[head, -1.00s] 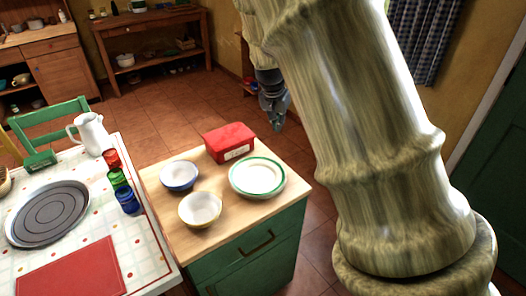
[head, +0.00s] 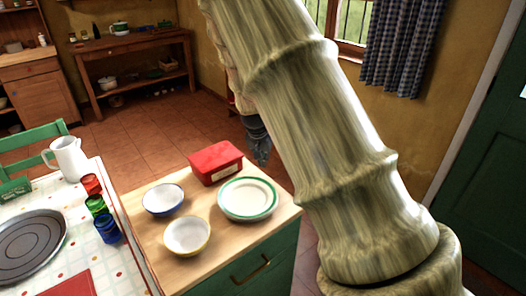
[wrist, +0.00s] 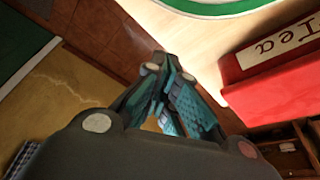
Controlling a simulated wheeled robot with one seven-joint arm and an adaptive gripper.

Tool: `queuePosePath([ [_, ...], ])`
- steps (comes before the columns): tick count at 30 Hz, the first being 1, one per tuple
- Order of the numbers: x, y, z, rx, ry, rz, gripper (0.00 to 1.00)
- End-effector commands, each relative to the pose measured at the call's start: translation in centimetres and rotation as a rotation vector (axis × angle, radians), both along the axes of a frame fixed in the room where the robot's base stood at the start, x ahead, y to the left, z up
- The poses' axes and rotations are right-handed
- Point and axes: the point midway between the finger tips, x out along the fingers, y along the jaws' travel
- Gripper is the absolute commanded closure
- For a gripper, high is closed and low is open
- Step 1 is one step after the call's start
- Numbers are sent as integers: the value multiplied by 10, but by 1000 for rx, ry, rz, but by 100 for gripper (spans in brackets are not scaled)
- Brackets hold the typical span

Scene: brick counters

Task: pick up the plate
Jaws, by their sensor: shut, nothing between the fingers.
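A white plate with a green ring (head: 248,199) lies flat on the wooden top of a small green cabinet in the head view. Part of its green rim (wrist: 205,6) shows at the top of the wrist view. My gripper (head: 262,160) hangs behind and to the right of the plate in the head view, apart from it. In the wrist view my gripper's fingertips (wrist: 160,62) meet, with nothing between them. My arm covers the right middle of the head view.
A red tea box (head: 216,163) stands behind the plate and shows at the right of the wrist view (wrist: 275,75). A blue-rimmed bowl (head: 163,199) and a yellow-rimmed bowl (head: 187,236) stand left of the plate. A table with a pitcher (head: 68,158) adjoins at left.

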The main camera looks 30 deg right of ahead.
Motion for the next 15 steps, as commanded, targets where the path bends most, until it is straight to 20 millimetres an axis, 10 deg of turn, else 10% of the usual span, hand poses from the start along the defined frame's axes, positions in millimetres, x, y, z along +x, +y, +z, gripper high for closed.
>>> queuePosePath([
  [15, -16, 19, -26, 0, 0, -3, 100],
])
